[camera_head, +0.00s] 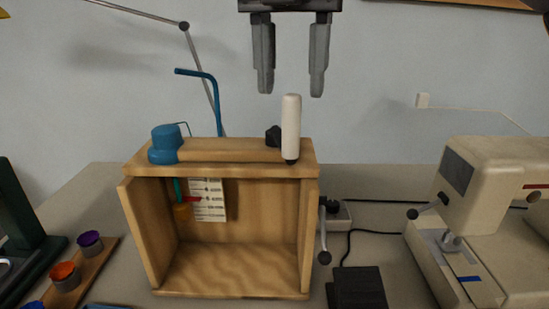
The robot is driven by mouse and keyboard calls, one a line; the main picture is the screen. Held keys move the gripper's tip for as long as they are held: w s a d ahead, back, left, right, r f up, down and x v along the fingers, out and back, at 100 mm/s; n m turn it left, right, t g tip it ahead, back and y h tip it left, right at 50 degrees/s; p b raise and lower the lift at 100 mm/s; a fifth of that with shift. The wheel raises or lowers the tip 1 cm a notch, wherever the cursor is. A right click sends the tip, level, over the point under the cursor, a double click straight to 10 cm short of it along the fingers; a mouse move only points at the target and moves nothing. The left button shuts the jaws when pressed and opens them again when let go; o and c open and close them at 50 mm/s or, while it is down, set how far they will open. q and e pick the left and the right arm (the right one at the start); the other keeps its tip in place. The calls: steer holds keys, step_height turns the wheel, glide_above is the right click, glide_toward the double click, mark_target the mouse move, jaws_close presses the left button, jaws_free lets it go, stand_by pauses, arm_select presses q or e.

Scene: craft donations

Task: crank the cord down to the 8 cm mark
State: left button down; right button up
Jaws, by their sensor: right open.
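An open-fronted wooden box (214,286) stands on the table. On its top a wooden roller (225,150) lies between a blue cap (166,143) and a dark hub (273,135) near an upright white handle (291,125). Inside at the left, a short teal cord (178,188) hangs with an orange weight (182,212). Beside it is a white scale card (212,202) with a red mark (196,199); its numbers are too small to read. My right gripper (290,92) is open and empty, pointing down, around or above the white handle's top in the picture. My left gripper is out of view.
A sewing machine (500,190) stands at right and a black block (357,288) at front right. Small paint pots (66,275) sit at left. A blue bent rod (215,100) rises behind the box.

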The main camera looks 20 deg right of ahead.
mark_target(290, 152)
steer(key=shift+f+n, duration=0.1)
steer(key=shift+n, duration=0.2)
step_height(290, 152, down, 7)
steer(key=shift+d+r+b, duration=0.1)
steer(key=shift+b, duration=1)
jaws_close()
